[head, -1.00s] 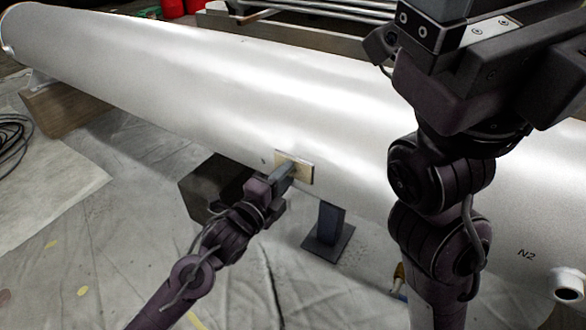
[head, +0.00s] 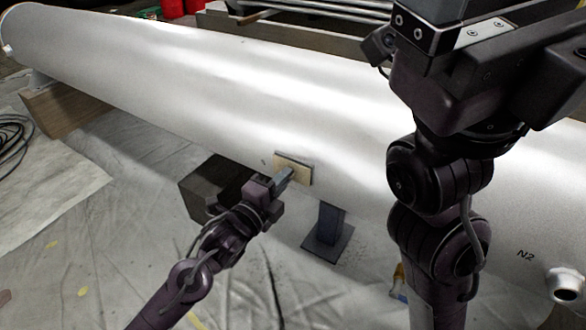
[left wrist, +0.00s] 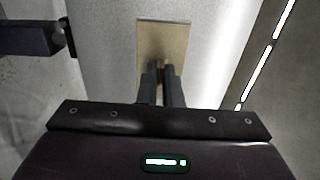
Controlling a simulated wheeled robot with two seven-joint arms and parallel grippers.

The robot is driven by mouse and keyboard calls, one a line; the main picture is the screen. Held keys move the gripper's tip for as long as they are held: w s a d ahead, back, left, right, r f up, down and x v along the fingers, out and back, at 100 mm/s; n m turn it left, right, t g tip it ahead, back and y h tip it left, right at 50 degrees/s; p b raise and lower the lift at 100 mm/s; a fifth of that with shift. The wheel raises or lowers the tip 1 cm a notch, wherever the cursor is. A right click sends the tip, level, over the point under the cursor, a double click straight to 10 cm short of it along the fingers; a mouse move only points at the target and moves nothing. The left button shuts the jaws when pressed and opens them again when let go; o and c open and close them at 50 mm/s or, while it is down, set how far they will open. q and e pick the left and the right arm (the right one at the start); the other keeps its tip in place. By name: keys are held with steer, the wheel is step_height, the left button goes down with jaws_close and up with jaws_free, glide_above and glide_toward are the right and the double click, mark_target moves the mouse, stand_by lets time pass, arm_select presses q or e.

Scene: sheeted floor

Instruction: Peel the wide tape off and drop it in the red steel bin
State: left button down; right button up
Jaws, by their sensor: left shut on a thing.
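The wide tape (head: 293,172) is a tan rectangular patch at the lower side of the long white cylinder (head: 210,75). It also shows in the left wrist view (left wrist: 163,38). My left gripper (head: 287,174) is shut on the tape at its near edge; the fingers (left wrist: 160,75) lie close together over that edge. I cannot tell how much of the tape touches the cylinder. Red containers (head: 172,8) stand at the top edge, cut off by the frame; I cannot tell which is the steel bin. My right arm fills the upper right, with its fingertips not visible.
The cylinder rests on a wooden block (head: 62,108) and a dark metal stand (head: 328,232). A dark box (head: 205,187) sits behind my left gripper. A pipe stub (head: 566,284) sticks out at lower right. Cable (head: 12,140) lies at far left. The sheeted floor in front is mostly clear.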

arm_select(q)
steer(key=shift+p+v, duration=1)
steer(key=shift+v, duration=1.2)
steer(key=shift+s+a, duration=0.1)
steer(key=p+v, duration=0.2)
steer(key=v, duration=0.1)
steer(key=shift+s+a, duration=0.25)
steer(key=shift+s, duration=0.1)
